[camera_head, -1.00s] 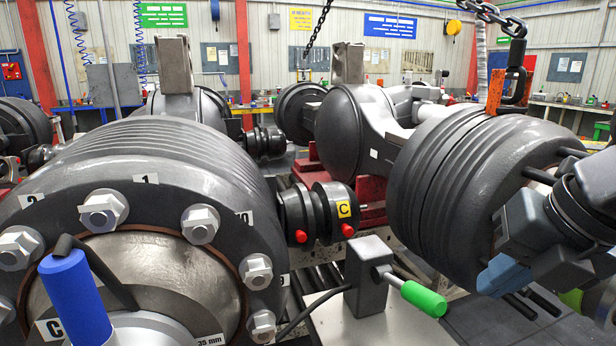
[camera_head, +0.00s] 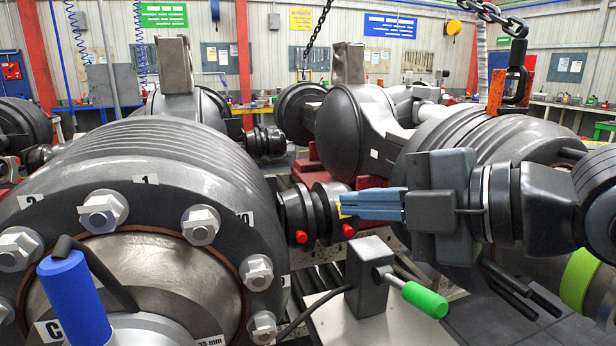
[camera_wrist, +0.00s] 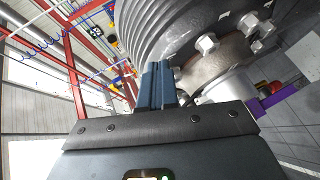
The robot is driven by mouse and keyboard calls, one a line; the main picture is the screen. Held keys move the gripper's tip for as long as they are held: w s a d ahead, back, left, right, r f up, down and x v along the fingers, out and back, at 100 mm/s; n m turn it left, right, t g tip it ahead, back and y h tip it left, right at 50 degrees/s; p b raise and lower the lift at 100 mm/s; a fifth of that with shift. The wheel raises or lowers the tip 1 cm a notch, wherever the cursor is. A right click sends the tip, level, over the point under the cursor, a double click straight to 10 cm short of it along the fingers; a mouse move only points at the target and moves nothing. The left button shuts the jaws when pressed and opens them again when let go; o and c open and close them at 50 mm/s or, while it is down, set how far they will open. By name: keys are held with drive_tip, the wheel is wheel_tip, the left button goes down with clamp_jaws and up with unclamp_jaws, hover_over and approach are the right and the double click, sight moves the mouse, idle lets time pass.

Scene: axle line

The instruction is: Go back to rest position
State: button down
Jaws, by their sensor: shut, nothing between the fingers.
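My gripper (camera_head: 342,206) is at right of centre in the head view, its blue fingers pressed together and pointing left, with nothing between them. It is in front of the gap between the two large dark hubs, partly covering the yellow C tag on the axle part. In the wrist view, my gripper's shut fingers (camera_wrist: 158,72) point at the ribbed drum (camera_wrist: 165,30) of a hub with bolts. I cannot tell the exact gap to it.
The left hub (camera_head: 150,150) with large nuts fills the left side. A blue-handled tool (camera_head: 74,300) stands before it. A green-handled lever (camera_head: 424,299) on a grey block sits below my gripper. The right hub (camera_head: 470,128) hangs by a chain (camera_head: 487,12) behind my arm.

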drive_tip(key=s+d+f+m+t+h, duration=0.3)
drive_tip(key=s+f+m+t+h, duration=0.25)
drive_tip(key=f+m, duration=0.55)
drive_tip(key=s+d+f+m+t+h, duration=0.4)
drive_tip(key=s+f+m, duration=0.25)
drive_tip(key=m, duration=0.85)
drive_tip(key=s+d+f+g, duration=0.1)
drive_tip(key=s+d+f, duration=0.1)
drive_tip(key=s, duration=0.6)
drive_tip(key=s+d+f+g+h, duration=0.1)
drive_tip(key=s+d+f, duration=0.2)
drive_tip(key=s, duration=0.5)
drive_tip(key=s+d+f+g+h, duration=0.1)
drive_tip(key=s+d+f+g, duration=0.1)
drive_tip(key=s, duration=0.6)
drive_tip(key=shift+d+f, duration=0.45)
drive_tip(key=shift+d, duration=0.2)
